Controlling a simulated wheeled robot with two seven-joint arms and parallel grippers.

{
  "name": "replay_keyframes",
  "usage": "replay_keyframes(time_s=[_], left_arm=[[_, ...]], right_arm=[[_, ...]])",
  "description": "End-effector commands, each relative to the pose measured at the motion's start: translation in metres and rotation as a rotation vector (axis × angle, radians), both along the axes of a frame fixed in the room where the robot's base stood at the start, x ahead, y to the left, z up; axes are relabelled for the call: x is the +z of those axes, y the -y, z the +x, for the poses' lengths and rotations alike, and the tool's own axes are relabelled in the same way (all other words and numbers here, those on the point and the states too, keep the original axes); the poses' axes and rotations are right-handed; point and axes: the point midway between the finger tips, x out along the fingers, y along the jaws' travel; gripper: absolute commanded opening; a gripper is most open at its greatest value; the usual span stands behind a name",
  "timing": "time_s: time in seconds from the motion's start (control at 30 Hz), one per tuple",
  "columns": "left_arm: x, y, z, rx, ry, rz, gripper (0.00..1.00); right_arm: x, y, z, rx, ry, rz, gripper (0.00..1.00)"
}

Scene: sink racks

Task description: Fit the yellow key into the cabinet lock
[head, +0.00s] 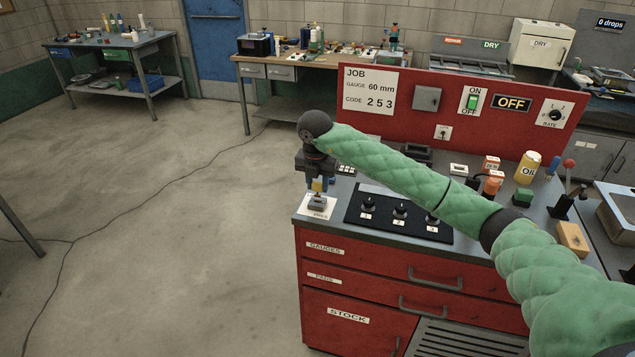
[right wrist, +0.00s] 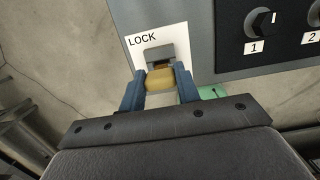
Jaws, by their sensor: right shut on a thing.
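My right gripper (head: 316,184) points down over the front left corner of the red cabinet (head: 310,283). Its blue fingers, also in the right wrist view (right wrist: 159,90), are shut on the yellow key (right wrist: 160,78). The key shows as a small yellow patch in the head view (head: 317,187). The grey cabinet lock (head: 317,202) sits on a white plate directly below the key. In the right wrist view the lock (right wrist: 158,53) is just beyond the key, under the label LOCK. I cannot tell whether the key's tip is inside the lock. My left gripper is not in view.
A black panel with numbered knobs (head: 399,210) lies right of the lock. A red upright board (head: 460,110) stands behind. An oil bottle (head: 528,167), levers and a yellow block (head: 572,238) stand farther right. Open floor (head: 170,220) lies left of the cabinet.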

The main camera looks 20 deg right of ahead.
Motion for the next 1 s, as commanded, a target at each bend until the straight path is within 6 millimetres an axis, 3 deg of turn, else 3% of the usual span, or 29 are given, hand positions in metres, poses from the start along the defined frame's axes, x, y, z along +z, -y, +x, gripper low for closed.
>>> replay_keyframes(time_s=[0.33, 1.0], left_arm=[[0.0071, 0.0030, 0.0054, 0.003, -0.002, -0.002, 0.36], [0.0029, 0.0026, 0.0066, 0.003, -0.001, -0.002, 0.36]], right_arm=[[-0.0051, 0.0001, 0.0001, 0.000, 0.000, 0.000, 0.09], [-0.0061, 0.0000, -0.0001, 0.000, 0.000, 0.000, 0.09]])
